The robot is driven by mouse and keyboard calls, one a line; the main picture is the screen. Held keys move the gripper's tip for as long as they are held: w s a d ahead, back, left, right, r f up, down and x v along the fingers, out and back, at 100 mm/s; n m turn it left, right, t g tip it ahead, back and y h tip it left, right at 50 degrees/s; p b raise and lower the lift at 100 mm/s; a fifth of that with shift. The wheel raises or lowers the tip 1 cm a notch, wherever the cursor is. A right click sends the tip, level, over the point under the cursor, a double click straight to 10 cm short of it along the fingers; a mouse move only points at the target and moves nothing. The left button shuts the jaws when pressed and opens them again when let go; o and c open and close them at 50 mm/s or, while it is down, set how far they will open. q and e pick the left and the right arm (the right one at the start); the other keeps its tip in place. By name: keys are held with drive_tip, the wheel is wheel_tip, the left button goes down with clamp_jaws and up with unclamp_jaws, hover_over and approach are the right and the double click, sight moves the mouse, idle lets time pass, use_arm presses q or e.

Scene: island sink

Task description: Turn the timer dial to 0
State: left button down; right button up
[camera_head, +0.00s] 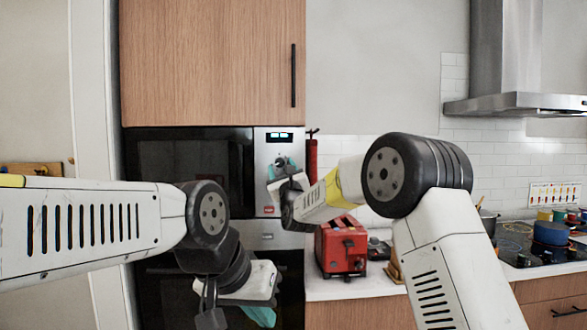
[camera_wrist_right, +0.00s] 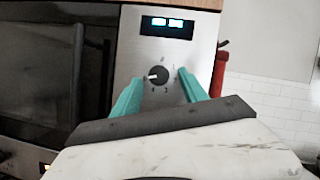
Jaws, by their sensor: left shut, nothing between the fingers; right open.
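The timer dial (camera_wrist_right: 158,76) is a round dark knob on the microwave's steel panel (camera_head: 265,145), below a lit display. In the right wrist view its white pointer mark points left, with small numbers around it; a 0 seems to be at the top. My right gripper (camera_wrist_right: 160,82) is open, its two teal fingers on either side of the dial in the picture. I cannot tell whether they touch it. In the head view the right gripper (camera_head: 281,165) covers the dial. My left gripper (camera_head: 262,315) is shut and empty, low in front of the lower oven.
A wooden cabinet (camera_head: 212,62) hangs above the microwave (camera_head: 190,162). A red bottle (camera_wrist_right: 218,75) stands right of the panel. A red toaster (camera_head: 341,250) sits on the white counter. Pots (camera_head: 551,233) stand on the cooktop at far right, under the hood.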

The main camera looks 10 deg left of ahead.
drive_tip(key=shift+w+a+r, duration=0.2)
drive_tip(key=shift+w, duration=0.2)
drive_tip(key=shift+c, duration=0.2)
clamp_jaws()
